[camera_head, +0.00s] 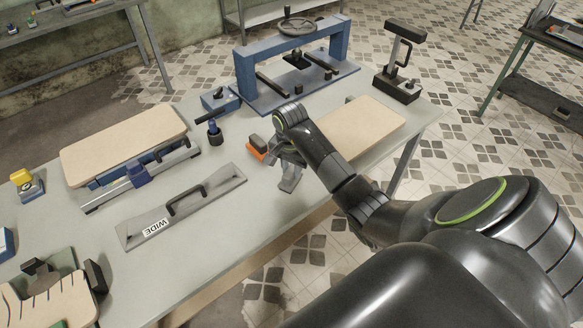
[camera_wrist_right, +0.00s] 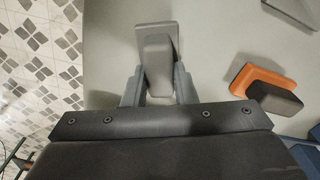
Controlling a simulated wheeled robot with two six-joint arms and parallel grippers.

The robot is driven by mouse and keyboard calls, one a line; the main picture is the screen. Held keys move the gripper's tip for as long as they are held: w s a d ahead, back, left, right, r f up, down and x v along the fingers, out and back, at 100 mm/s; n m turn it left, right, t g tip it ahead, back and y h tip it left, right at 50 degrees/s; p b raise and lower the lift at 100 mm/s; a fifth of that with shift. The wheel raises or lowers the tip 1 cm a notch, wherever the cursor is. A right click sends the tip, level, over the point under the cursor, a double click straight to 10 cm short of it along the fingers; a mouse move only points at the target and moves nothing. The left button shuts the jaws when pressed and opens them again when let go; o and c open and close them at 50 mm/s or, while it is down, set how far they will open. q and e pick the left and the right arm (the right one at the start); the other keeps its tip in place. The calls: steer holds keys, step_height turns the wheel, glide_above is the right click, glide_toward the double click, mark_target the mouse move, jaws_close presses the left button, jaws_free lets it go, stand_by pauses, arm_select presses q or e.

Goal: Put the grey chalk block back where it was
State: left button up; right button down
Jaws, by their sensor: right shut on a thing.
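My right gripper (camera_head: 289,170) is low over the front part of the bench, left of a pale curved board. In the right wrist view, its two fingers (camera_wrist_right: 157,88) are closed on the sides of the grey chalk block (camera_wrist_right: 153,60). The block has a narrower upper part on a wider, lighter grey part. In the head view the block is mostly hidden by the gripper, and I cannot tell whether it touches the bench top. My left gripper is not in view.
An orange block with a dark part (camera_head: 257,149) lies just left of the right gripper. A pale board (camera_head: 362,130) lies to the right. A blue press (camera_head: 285,92) stands behind. A grey plate marked WIDE (camera_head: 215,188) lies left. Bare bench top (camera_head: 225,240) is in front.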

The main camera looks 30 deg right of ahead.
steer(key=shift+f, duration=0.1)
steer(key=shift+f, duration=0.15)
steer(key=c, duration=1.2)
jaws_free()
steer(key=shift+o, duration=0.2)
